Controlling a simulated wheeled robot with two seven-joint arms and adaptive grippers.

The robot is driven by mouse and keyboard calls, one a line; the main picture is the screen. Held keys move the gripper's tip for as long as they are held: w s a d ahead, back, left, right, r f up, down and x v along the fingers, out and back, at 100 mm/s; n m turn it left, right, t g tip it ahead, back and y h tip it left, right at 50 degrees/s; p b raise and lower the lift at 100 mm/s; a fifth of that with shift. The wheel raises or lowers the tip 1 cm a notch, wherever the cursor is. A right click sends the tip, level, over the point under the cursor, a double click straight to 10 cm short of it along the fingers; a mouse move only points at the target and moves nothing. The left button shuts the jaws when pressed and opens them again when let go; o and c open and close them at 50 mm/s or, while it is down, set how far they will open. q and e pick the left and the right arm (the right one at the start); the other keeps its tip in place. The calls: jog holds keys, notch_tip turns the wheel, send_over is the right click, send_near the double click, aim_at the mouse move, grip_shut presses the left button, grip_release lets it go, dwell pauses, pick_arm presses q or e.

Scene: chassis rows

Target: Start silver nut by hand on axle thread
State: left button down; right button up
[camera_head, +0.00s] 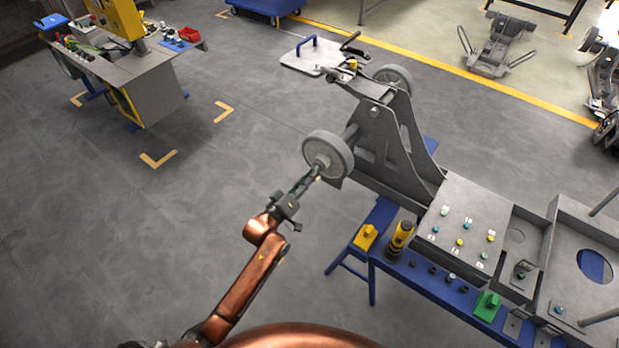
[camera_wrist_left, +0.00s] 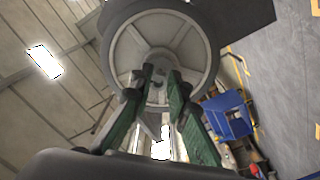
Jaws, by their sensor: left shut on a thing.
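My left gripper (camera_head: 312,175) is at the outer face of the near grey wheel (camera_head: 341,150), with its fingertips close to the hub at the axle end (camera_head: 322,160). In the left wrist view the green-padded fingers (camera_wrist_left: 160,80) close on a small grey piece just in front of the wheel's hub (camera_wrist_left: 159,57); I take it to be the silver nut. The fingers largely hide the nut and the axle thread, so I cannot tell whether they touch. The wheel (camera_wrist_left: 202,52) fills the top of that view. My right gripper is not in view.
The grey chassis (camera_head: 372,135) carries a second wheel (camera_head: 395,77) and a plate with a blue handle (camera_head: 310,65). A blue bench (camera_head: 425,283) with a yellow-black tool (camera_head: 400,240) and a green block (camera_head: 487,305) stands at the lower right.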

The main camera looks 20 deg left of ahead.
pick_arm(q)
jog(key=shift+w+d, duration=0.15)
jog(key=shift+w, duration=0.25)
jog(key=shift+f+m+p, duration=0.1)
jog(key=shift+m+p, duration=0.5)
jog(key=shift+m, duration=2)
jog(key=m, duration=0.5)
jog(key=shift+w+a+p, duration=0.1)
jog(key=shift+a+p, duration=0.2)
